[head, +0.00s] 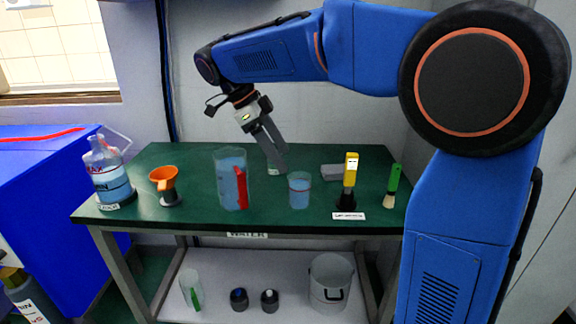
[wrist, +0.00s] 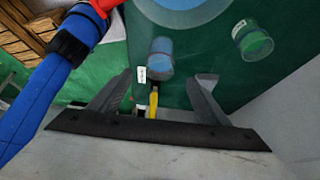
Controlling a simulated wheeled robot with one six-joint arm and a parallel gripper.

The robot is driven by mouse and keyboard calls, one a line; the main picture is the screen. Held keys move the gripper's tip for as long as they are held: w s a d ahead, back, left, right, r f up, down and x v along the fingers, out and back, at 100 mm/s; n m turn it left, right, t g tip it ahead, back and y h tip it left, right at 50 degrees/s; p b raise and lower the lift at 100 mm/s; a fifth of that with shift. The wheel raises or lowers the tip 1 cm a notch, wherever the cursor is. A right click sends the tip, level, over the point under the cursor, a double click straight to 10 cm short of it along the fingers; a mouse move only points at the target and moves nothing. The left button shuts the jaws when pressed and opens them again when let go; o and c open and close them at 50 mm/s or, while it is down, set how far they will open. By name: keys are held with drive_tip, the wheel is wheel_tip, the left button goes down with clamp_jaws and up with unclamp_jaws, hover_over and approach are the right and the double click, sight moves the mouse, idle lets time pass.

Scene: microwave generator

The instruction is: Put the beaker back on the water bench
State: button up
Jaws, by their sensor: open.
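The small clear beaker (head: 300,191) with blue liquid stands upright on the green bench (head: 150,212), which has a WATER label on its front edge. My gripper (head: 281,168) is open and empty, reaching down above the bench just behind and left of the beaker in the head view. In the wrist view, what looks like the beaker (wrist: 160,58) appears beyond the gap between my open fingers (wrist: 161,76). The fingers do not hold it. I cannot tell the exact distance between them.
A tall clear jug (head: 230,180) with a red strip stands left of the beaker. A yellow-topped device (head: 350,170) and a green-handled brush (head: 394,182) stand right. An orange funnel (head: 163,178) and a bottle (head: 108,180) are left. A shelf (head: 220,285) below holds several containers.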

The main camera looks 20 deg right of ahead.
drive_tip(key=s+d+f+n+t+y, duration=0.2)
drive_tip(key=s+d+f+n+y, duration=0.2)
drive_tip(key=s+d+n, duration=0.75)
drive_tip(key=s+f+n+t+y, duration=0.1)
drive_tip(key=s+f+n+t, duration=0.3)
drive_tip(key=s+f+n, duration=0.6)
drive_tip(key=s+f, duration=0.1)
drive_tip(key=s, duration=0.2)
drive_tip(key=shift+s+d+f+t+y, duration=0.15)
drive_tip(key=shift+s+d+t+y, duration=0.15)
drive_tip(key=shift+s+y, duration=0.1)
